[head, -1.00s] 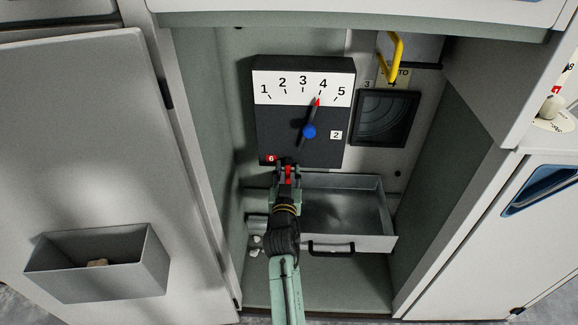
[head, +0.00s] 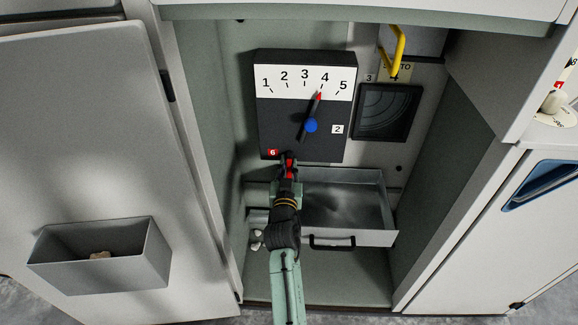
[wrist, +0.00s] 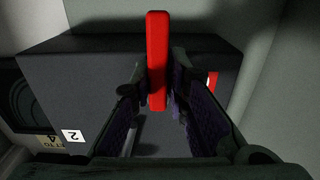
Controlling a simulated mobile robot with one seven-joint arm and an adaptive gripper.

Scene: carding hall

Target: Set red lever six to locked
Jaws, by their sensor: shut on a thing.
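The red lever (head: 290,171) sits below the lower left of a dark dial box, near a red label marked 6 (head: 272,153). In the wrist view the lever (wrist: 157,50) stands as an upright red bar between the two fingers. My gripper (head: 289,163) is shut on it, and its fingers (wrist: 158,92) lie on either side. The lever's lower part and its mount are hidden by my fingers. No locked marking can be read.
The dial box (head: 280,130) has a blue hub and a pointer near 4. An open metal drawer (head: 375,210) lies just right of my arm. A yellow handle (head: 398,45) and dark round-faced panel (head: 385,112) are at right. A grey bin (head: 80,270) hangs on the left door.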

